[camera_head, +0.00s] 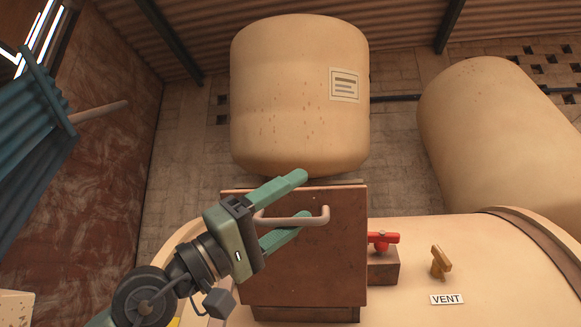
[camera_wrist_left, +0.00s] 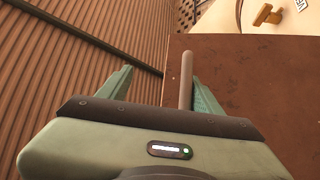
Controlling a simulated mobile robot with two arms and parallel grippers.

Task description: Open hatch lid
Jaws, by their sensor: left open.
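The hatch lid (camera_head: 335,255) is a rusty brown square plate in the middle of the head view. It stands raised, with its broad face toward me. A pale bar handle (camera_head: 325,216) runs across its upper part. My left gripper (camera_head: 298,205) is open, with its green fingers on either side of the handle. In the left wrist view the handle (camera_wrist_left: 186,80) lies between the open fingers (camera_wrist_left: 160,85), closer to the right finger. The lid (camera_wrist_left: 250,90) fills the right of that view. I cannot tell whether a finger touches the handle. My right gripper is not in view.
A red valve (camera_head: 383,240) on a brown block and a tan knob (camera_head: 440,262) above a VENT label (camera_head: 446,299) sit right of the lid on the cream vessel. A large cream tank (camera_head: 298,95) stands behind, another (camera_head: 490,130) at right. Blue corrugated panels (camera_head: 30,140) are at left.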

